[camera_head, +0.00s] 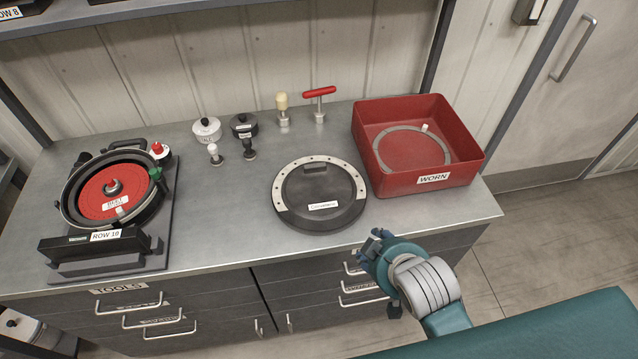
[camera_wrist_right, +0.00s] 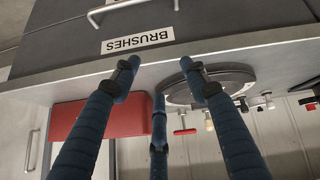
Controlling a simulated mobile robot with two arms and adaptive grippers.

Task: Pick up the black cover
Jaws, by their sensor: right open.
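The black cover (camera_head: 322,193) is a round dark disc lying flat on the metal worktop, with a pale ring around part of its rim, a white label at its front and a raised handle-like block at its back. My right gripper (camera_head: 372,246) is in front of the worktop's edge, to the lower right of the cover and apart from it. In the right wrist view, my gripper's blue fingers (camera_wrist_right: 160,78) are spread and empty, and the cover (camera_wrist_right: 236,77) shows partly hidden behind one finger. My left gripper is not in view.
A red bin (camera_head: 398,180) labelled WORN holds a pale ring, right of the cover. A seed meter (camera_head: 85,222) with a red disc stands at the left. Small knobs, two lidded pots and a red T-handle (camera_head: 319,94) stand behind.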

